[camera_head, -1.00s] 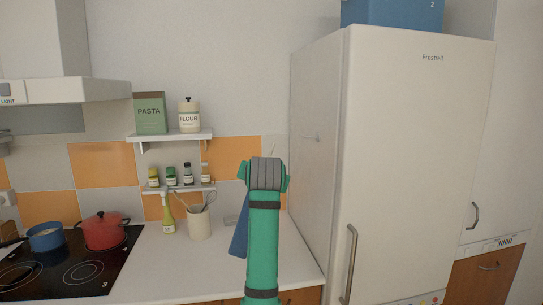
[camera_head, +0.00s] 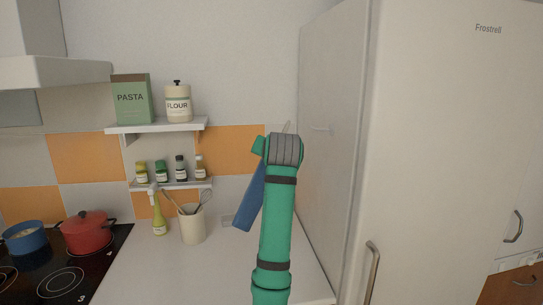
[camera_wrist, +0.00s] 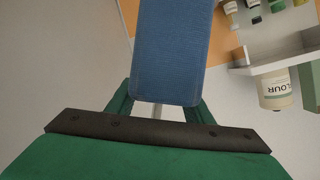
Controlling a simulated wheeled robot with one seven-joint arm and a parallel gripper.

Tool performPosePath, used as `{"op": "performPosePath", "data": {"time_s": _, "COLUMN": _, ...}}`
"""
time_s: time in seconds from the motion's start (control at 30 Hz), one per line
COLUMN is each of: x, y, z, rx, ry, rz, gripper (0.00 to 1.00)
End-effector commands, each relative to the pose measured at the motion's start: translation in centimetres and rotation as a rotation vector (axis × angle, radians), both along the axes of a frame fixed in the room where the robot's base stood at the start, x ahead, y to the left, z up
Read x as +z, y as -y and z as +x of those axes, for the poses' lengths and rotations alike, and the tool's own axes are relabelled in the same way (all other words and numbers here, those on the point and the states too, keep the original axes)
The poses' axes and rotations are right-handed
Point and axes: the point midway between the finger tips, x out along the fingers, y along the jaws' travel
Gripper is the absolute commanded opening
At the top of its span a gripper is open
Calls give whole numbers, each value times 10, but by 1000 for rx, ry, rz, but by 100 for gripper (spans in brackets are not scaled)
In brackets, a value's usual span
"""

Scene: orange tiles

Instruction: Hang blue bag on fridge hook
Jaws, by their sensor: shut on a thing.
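The blue bag (camera_head: 248,199) hangs tilted behind my green arm in the head view, so only part of it shows. In the wrist view the bag (camera_wrist: 172,50) fills the upper middle, between the green fingers of my gripper (camera_wrist: 160,106). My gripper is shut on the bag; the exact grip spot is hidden. The fridge (camera_head: 440,150) stands to the right.
A counter (camera_head: 155,270) lies below, with a utensil crock (camera_head: 193,224) and a yellow-green bottle (camera_head: 159,216). A red pot (camera_head: 86,234) and blue pot (camera_head: 24,238) stand on the stove at left. Shelves hold a pasta box (camera_head: 131,99), a flour jar (camera_head: 178,103) and small bottles.

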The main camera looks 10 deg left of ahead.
Motion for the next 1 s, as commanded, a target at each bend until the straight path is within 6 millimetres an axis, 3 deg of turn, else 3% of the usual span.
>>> {"op": "performPosePath", "data": {"time_s": 1.0, "x": -4, "y": 48, "z": 16, "rx": 1, "ry": 1, "rz": -1, "gripper": 8}}
